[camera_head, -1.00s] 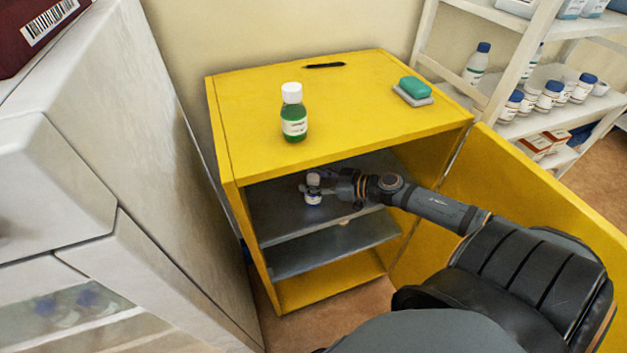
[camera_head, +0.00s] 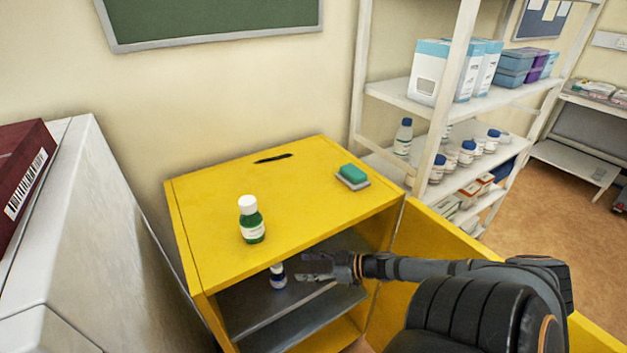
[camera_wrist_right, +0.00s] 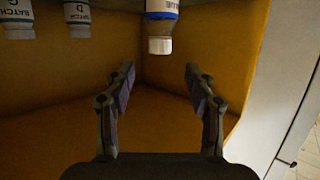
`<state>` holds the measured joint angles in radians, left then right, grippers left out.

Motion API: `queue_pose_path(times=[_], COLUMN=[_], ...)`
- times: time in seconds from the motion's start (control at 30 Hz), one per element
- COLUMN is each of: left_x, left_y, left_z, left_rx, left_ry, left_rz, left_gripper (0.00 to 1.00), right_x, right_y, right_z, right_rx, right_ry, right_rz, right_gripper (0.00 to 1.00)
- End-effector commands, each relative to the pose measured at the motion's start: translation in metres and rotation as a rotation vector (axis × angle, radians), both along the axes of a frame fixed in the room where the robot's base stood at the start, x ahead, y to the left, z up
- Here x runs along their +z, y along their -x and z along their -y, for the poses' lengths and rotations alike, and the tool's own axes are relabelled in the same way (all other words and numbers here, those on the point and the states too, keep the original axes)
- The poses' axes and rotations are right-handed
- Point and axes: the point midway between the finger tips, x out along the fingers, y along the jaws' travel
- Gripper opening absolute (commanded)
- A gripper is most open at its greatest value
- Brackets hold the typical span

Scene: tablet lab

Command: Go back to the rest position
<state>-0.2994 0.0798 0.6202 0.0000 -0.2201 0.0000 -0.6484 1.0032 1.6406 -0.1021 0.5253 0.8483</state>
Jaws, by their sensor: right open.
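My right gripper (camera_head: 312,267) is open and empty at the front of the open yellow cabinet (camera_head: 185,240). A small white-capped bottle (camera_head: 278,280) stands upright on the cabinet's grey upper shelf, a little to the left of the gripper and apart from it. In the right wrist view the open fingers (camera_wrist_right: 162,88) have nothing between them. A bottle with a blue-edged label (camera_wrist_right: 161,18) shows beyond them, upside down in that view. My left gripper is out of view.
A green bottle (camera_head: 250,222), a black pen (camera_head: 273,158) and a green sponge (camera_head: 353,173) lie or stand on the cabinet top. The yellow door (camera_head: 432,238) is open near my right arm. Two more labelled bottles (camera_wrist_right: 76,18) (camera_wrist_right: 17,18) show in the wrist view.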

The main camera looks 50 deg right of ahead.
Motion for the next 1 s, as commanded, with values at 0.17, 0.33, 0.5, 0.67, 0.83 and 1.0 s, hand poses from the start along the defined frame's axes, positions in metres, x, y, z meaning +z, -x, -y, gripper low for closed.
queue_pose_path(times=[0.17, 0.33, 0.5, 0.67, 0.83, 1.0], left_x=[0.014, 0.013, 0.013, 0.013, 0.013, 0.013], left_y=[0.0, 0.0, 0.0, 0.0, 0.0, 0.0], left_z=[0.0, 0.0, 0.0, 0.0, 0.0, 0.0], left_rx=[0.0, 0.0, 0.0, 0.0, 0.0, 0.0], left_ry=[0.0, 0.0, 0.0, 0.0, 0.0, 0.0], left_rz=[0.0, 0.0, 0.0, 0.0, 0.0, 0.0], left_gripper=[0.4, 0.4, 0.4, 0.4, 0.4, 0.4], right_x=[0.006, 0.004, 0.004, 0.005, 0.002, -0.016], right_y=[0.014, 0.016, 0.016, 0.016, 0.013, 0.0], right_z=[0.009, 0.01, 0.01, 0.01, 0.006, -0.019], right_rx=[0.0, 0.0, 0.001, 0.001, -0.024, -0.227], right_ry=[0.001, 0.0, 0.001, 0.001, 0.009, 0.103], right_rz=[0.0, 0.001, 0.002, 0.002, 0.0, -0.058], right_gripper=[0.55, 0.55, 0.55, 0.55, 0.55, 0.55])
